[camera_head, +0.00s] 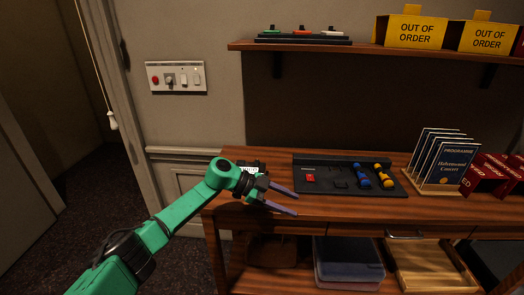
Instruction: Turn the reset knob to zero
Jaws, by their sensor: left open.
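A white wall panel (176,77) carries a red button (155,79), a grey knob (170,79) and light switches to its right. No label naming a reset knob is readable, and I cannot read the knob's setting. My left gripper (296,204) is over the left part of the wooden desk, its two fingers spread and pointing right with nothing between them. It is well below and right of the wall panel. A small dark device with a white face (249,168) sits behind it, partly hidden by my left arm. My right gripper is not in view.
A dark console (335,184) with a red switch (310,177) and blue and yellow pieces stands right of my left gripper. Programmes (457,165) stand farther right. A shelf (350,50) with yellow signs (416,32) overhangs the desk. A pull cord (98,60) hangs left.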

